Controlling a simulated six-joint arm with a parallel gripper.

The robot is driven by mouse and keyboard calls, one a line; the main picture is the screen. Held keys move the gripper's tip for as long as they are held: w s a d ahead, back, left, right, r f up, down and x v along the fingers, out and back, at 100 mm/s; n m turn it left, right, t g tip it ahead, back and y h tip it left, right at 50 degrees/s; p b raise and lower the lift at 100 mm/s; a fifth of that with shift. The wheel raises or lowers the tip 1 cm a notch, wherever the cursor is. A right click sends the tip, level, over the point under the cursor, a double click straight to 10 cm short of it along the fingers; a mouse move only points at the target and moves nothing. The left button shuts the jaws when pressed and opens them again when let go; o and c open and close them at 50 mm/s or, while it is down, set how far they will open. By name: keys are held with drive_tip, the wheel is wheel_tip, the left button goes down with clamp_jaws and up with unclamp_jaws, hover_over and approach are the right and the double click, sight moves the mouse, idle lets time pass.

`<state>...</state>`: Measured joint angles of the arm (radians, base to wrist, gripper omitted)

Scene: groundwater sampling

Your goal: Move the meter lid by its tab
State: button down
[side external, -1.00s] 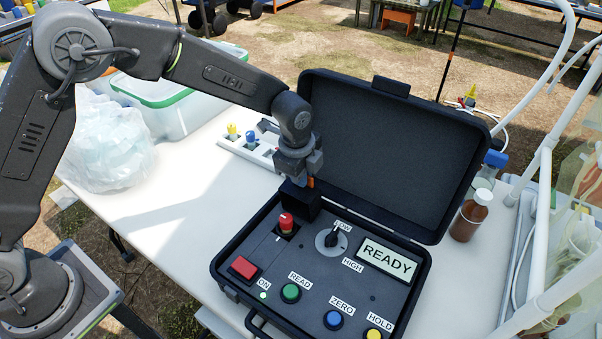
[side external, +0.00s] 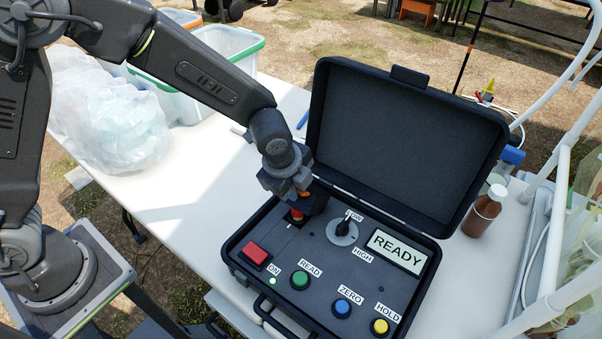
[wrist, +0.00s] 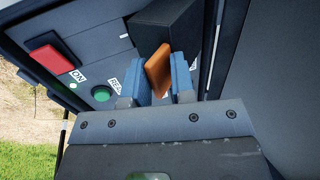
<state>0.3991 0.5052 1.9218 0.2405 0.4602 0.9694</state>
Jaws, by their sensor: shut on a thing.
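My gripper (side external: 304,191) is over the back left of the meter's panel, and its fingers also show in the wrist view (wrist: 158,80). It is shut on the orange tab (wrist: 158,68) of a small black lid (wrist: 166,30). In the side view this lid (side external: 314,204) is tilted over the red knob (side external: 296,214), which is partly hidden below it. I cannot tell whether the lid touches the knob. The meter (side external: 315,262) sits in an open black case with its big cover (side external: 405,140) upright.
The panel has a red switch (side external: 255,254), a green button (side external: 299,280), a blue button (side external: 342,308), a yellow button (side external: 380,326), a dial (side external: 343,230) and a READY display (side external: 394,251). A brown bottle (side external: 485,213) stands right.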

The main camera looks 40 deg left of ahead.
drive_tip(key=s+f, duration=0.1)
drive_tip(key=s, duration=0.1)
drive_tip(key=s+f, duration=0.2)
drive_tip(key=shift+f, duration=0.1)
drive_tip(key=shift+s+a+f, duration=0.1)
drive_tip(key=shift+s+f, duration=0.4)
drive_tip(key=shift+f, duration=0.35)
drive_tip(key=shift+s+f, duration=0.45)
drive_tip(key=shift+f, duration=0.5)
drive_tip(key=c, duration=1.2)
unclamp_jaws()
drive_tip(key=shift+c, duration=0.2)
drive_tip(key=shift+r, duration=0.5)
drive_tip(key=v, duration=1.4)
drive_tip(key=shift+r, duration=0.2)
drive_tip(key=shift+s, duration=0.1)
